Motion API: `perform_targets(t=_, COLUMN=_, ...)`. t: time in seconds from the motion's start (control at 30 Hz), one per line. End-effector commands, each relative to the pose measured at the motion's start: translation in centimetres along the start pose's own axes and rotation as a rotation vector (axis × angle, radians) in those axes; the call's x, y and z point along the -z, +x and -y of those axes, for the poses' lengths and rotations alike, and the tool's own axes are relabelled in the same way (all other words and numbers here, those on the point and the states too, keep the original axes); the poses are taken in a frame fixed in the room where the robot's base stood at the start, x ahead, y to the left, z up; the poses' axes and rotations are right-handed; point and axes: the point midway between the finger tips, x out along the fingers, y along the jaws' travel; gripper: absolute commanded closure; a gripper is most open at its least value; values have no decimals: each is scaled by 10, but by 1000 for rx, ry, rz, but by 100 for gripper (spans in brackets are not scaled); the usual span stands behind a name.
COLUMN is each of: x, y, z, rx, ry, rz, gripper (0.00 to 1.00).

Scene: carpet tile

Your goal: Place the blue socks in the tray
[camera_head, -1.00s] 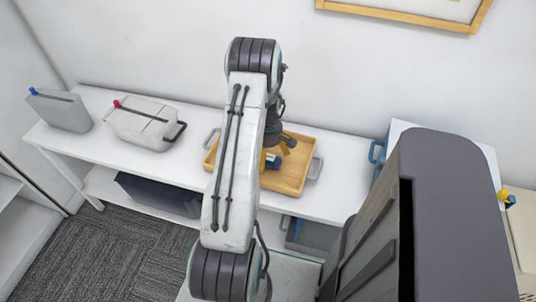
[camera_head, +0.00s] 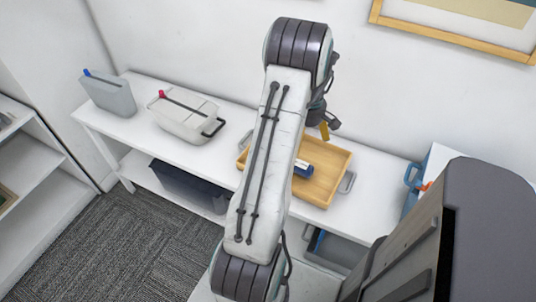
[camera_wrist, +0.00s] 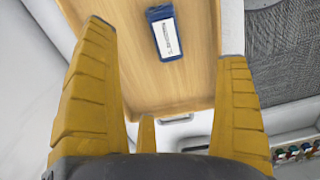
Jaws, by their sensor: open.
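The blue socks, a small blue bundle with a white label (camera_head: 303,169), lie in the wooden tray (camera_head: 333,158) on the white shelf unit. In the wrist view the socks (camera_wrist: 163,33) rest on the tray floor (camera_wrist: 195,85), ahead of the fingers and apart from them. My gripper (camera_wrist: 165,50) is open and empty, its yellow fingers spread over the tray. In the head view my arm hides the tray's left part and most of the gripper; one yellow finger (camera_head: 325,130) shows above the tray's back side.
A grey container with a red cap (camera_head: 184,117) and a grey one with a blue cap (camera_head: 108,94) stand left on the shelf top. A dark bin (camera_head: 188,185) sits on the lower shelf. A blue-handled item (camera_head: 412,176) is at the right. A framed picture (camera_head: 455,38) hangs above.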

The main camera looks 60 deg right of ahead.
Motion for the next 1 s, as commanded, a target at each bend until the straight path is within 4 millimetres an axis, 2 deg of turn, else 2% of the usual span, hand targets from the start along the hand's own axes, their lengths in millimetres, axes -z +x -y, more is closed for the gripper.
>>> perform_targets(t=0.27, x=2, y=-4, z=1, rx=-1, ry=-1, rz=0, gripper=7)
perform_targets(t=0.37, x=14, y=-12, z=6, rx=-8, ry=-7, rz=-2, gripper=7)
perform_targets(t=0.47, x=40, y=-27, z=22, rx=-21, ry=-15, rz=-6, gripper=7)
perform_targets(t=0.57, x=77, y=-51, z=50, rx=-39, ry=-24, rz=-17, gripper=7)
perform_targets(t=0.73, x=137, y=-95, z=123, rx=-69, ry=-37, rz=-49, gripper=7)
perform_targets(t=0.9, x=170, y=-129, z=207, rx=-85, ry=-47, rz=-93, gripper=7)
perform_targets(t=1.0, x=177, y=-145, z=257, rx=-88, ry=-53, rz=-124, gripper=7)
